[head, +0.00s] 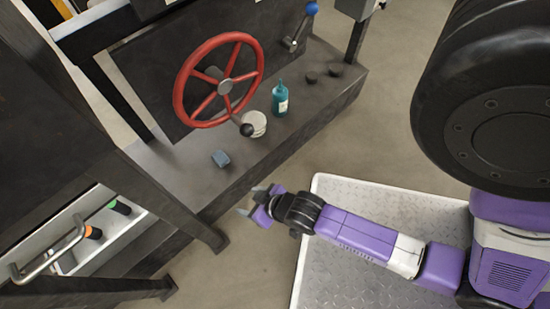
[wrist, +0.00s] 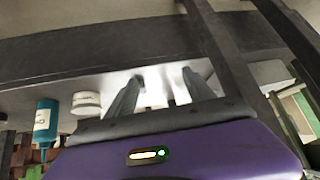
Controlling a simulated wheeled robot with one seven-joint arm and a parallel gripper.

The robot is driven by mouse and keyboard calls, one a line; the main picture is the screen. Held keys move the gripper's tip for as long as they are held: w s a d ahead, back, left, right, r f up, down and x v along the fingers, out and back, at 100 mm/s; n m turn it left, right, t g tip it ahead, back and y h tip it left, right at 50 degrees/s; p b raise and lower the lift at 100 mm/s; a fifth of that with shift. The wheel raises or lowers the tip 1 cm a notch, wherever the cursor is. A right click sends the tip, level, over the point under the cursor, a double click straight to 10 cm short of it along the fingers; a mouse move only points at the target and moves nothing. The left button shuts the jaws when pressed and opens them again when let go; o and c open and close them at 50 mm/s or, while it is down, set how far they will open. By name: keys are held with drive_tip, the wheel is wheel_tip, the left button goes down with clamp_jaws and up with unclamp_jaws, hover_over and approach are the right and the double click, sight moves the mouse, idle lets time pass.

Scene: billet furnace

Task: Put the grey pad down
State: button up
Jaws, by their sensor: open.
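The grey pad (head: 220,158), a small blue-grey block, lies on the dark ledge (head: 185,178) below the red handwheel in the head view. My gripper (head: 251,200) is open and empty, out over the floor in front of the ledge. It is apart from the pad, to its lower right in the picture. In the wrist view my two gripper fingers (wrist: 162,78) are spread, with a bright pale patch between them. I cannot make out the pad in the wrist view.
On the ledge stand a teal bottle (head: 280,99), a whitish round stack (head: 254,124) and two dark knobs (head: 323,74). A red handwheel (head: 225,86) with a black handle rises behind the pad. A dark frame post (head: 175,205) stands left of my gripper.

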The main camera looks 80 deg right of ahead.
drive_tip(key=s+a+r+n+t, duration=0.1)
drive_tip(key=s+r+t, duration=0.1)
drive_tip(key=r, duration=0.7)
drive_tip(key=s+a+r+n+t+y, duration=0.1)
drive_tip(key=s+r, duration=0.3)
drive_tip(key=r, duration=0.5)
drive_tip(key=s+a+r+n+t+y, duration=0.1)
drive_tip(key=s+a+r+n+t, duration=0.1)
drive_tip(key=r, duration=0.7)
drive_tip(key=shift+s+a+n+t, duration=0.3)
drive_tip(key=shift+s+a+t, duration=0.15)
drive_tip(key=shift+t, duration=0.65)
drive_tip(key=shift+r, duration=0.15)
drive_tip(key=shift+o, duration=0.6)
wheel_tip(320, 180, up, 29)
drive_tip(key=p, duration=2.9)
drive_tip(key=shift+f, duration=0.2)
